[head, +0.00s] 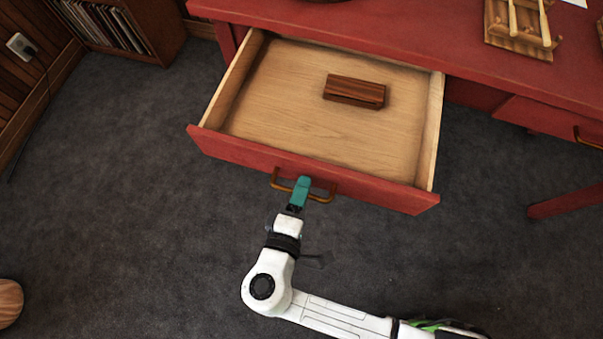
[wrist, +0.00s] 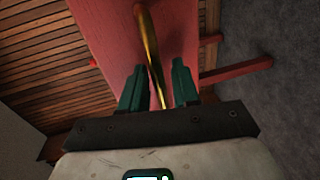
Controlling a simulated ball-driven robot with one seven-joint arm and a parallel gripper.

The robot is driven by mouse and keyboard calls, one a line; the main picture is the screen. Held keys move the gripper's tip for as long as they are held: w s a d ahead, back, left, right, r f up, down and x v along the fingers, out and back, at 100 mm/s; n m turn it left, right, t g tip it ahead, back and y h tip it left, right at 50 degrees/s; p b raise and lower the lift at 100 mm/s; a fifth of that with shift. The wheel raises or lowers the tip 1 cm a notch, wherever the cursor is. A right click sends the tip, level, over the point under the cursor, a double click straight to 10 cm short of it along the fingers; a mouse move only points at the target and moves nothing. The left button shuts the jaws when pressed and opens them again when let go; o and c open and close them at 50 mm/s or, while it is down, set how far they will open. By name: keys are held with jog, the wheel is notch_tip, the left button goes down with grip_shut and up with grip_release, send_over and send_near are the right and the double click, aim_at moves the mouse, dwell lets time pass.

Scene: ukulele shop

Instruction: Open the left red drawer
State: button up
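The left red drawer (head: 310,172) is pulled far out from the red desk in the head view, its pale wooden inside showing. A brown wooden block (head: 354,92) lies in it. The drawer's brass handle (head: 322,198) is on its front. My gripper (head: 301,183) is at the handle, its teal fingers overlapping the bar. In the wrist view, the handle (wrist: 150,45) passes between the two spread fingers of my gripper (wrist: 160,75). A gap shows between the handle and the right finger. The gripper is open around the handle.
The red desk (head: 390,32) bears a wooden stand (head: 520,30) at its right. A second red drawer (head: 552,118) at the right appears shut. A low shelf of records (head: 115,28) stands at the upper left. Dark carpet (head: 110,180) is free at the left.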

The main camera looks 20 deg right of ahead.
jog(key=v, duration=1)
jog(key=shift+s+a, duration=0.2)
jog(key=shift+s, duration=0.15)
jog(key=shift+s, duration=0.1)
